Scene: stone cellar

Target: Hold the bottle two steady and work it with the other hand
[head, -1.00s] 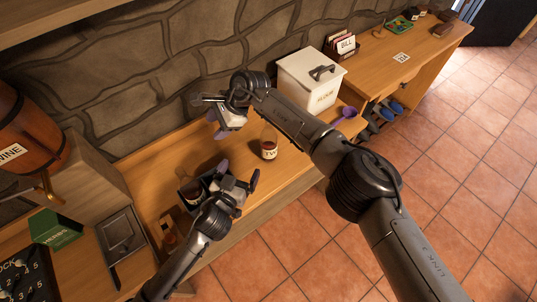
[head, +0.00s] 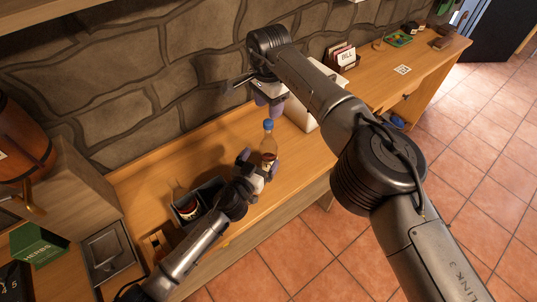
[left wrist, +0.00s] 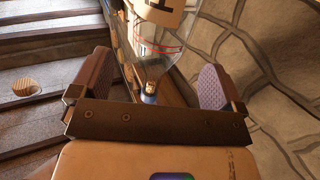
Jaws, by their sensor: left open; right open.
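A clear bottle with a blue cap (head: 268,125), dark contents and a pale label stands upright on the wooden counter. My left gripper (head: 257,170) is open at its lower body, with fingers on either side. In the left wrist view the bottle (left wrist: 158,48) shows between the two spread fingers, its cap pointing down in the picture; contact cannot be made out. My right gripper (head: 268,106) is open, with its fingers pointing down just above the cap. Whether they reach around the cap is hard to tell.
A dark caddy (head: 212,190) with another bottle (head: 188,209) stands to the left on the counter. A white bin (head: 300,115), partly hidden by my right arm, stands to the right. The stone wall (head: 190,70) runs close behind. A card holder (head: 343,57) sits farther right.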

